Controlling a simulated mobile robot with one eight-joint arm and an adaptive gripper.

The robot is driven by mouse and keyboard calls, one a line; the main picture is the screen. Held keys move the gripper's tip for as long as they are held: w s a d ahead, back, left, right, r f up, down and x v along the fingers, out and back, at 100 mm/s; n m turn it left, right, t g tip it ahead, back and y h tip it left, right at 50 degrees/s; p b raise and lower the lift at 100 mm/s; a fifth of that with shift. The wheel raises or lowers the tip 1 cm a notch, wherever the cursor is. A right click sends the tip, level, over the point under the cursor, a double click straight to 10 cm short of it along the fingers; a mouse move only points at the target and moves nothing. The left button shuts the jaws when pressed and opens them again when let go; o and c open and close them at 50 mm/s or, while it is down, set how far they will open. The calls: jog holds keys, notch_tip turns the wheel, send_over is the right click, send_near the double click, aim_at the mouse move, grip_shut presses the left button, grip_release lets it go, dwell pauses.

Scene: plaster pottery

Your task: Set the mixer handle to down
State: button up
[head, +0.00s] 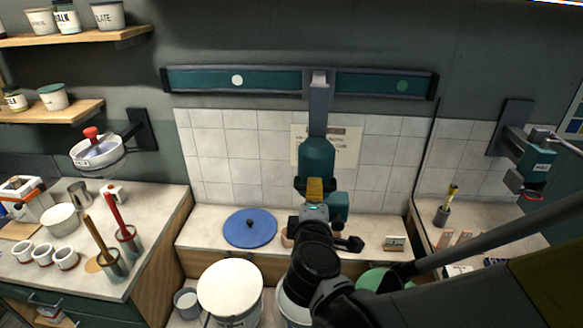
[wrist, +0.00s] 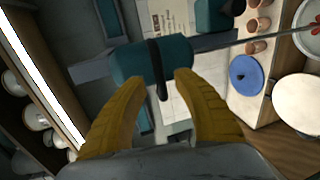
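The teal mixer (head: 317,158) hangs from a grey bracket on the wall rail. In the wrist view its teal body (wrist: 182,58) carries a black band, and a thin black handle (wrist: 162,88) extends from the band toward my gripper. My gripper (wrist: 158,80) has two yellow fingers spread apart. The handle's end shows between them, with a visible gap on each side. In the head view the yellow fingers of my gripper (head: 315,190) overlap the mixer's lower body, and my arm hides what lies below. The handle cannot be made out there.
A blue disc (head: 262,229) lies on the counter left of my arm, with a white round-lidded bucket (head: 230,285) in front. The wall rail (head: 270,80) runs behind the mixer. Another teal wall device (head: 538,160) is at right. Shelves with pots are at upper left.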

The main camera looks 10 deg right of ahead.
jog(key=shift+x, duration=1.7)
jog(key=shift+c, duration=0.4)
jog(key=shift+d, duration=0.1)
grip_shut()
notch_tip(320, 180, down, 19)
jog(key=b, duration=1.8)
jog(key=shift+s+f+b, duration=0.2)
jog(key=shift+s+b, duration=0.05)
jog(key=shift+b, duration=0.05)
jog(key=shift+o, duration=0.4)
grip_release()
jog(key=shift+w+f, duration=0.1)
jog(key=shift+w, duration=0.05)
